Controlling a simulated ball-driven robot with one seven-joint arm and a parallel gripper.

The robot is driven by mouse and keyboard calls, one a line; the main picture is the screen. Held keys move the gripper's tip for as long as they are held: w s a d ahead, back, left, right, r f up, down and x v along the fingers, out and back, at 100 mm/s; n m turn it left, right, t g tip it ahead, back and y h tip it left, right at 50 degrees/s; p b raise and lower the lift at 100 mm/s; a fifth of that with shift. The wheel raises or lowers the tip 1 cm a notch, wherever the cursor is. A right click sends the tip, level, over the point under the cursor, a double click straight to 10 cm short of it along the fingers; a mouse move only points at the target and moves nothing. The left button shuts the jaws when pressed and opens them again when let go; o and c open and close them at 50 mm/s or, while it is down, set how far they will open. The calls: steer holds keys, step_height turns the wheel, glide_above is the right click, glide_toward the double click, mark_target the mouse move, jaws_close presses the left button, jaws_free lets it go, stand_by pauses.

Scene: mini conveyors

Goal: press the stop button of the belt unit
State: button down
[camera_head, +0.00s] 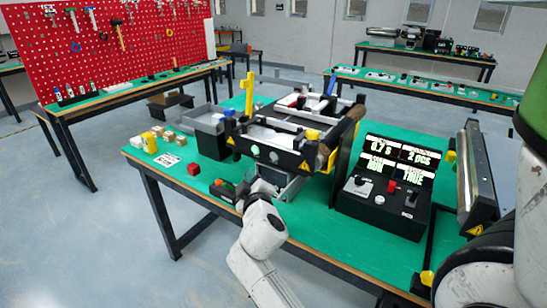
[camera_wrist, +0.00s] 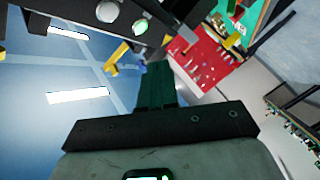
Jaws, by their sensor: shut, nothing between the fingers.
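The belt unit (camera_head: 290,155) stands on the green-topped table, with a dark front face. That face carries a lit green button (camera_head: 255,150) and a paler round button (camera_head: 273,157) beside it. In the wrist view the green button (camera_wrist: 140,26) and a grey-white button (camera_wrist: 107,11) show at the top; I cannot read which one is stop. My gripper (camera_head: 262,186) is low in front of the belt unit, below these buttons. In the wrist view its dark green fingers (camera_wrist: 157,70) are together and empty, apart from both buttons.
A black control box (camera_head: 385,190) with lit displays, a lever and a red button stands right of the belt unit. A small box with orange and green parts (camera_head: 222,190) and a red cube (camera_head: 193,169) lie left of my gripper. A grey bin (camera_head: 205,140) is behind them.

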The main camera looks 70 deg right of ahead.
mark_target(274, 156)
steer(key=s+d+p, duration=0.2)
steer(key=d, duration=0.6)
steer(key=shift+p, duration=0.4)
steer(key=shift+d, duration=0.15)
stand_by(1.6)
steer(key=shift+d, duration=0.35)
steer(key=shift+s+d, duration=0.2)
steer(key=shift+d, duration=0.2)
stand_by(0.8)
steer(key=shift+a, duration=0.1)
steer(key=shift+w+a, duration=0.2)
steer(key=shift+a, duration=0.5)
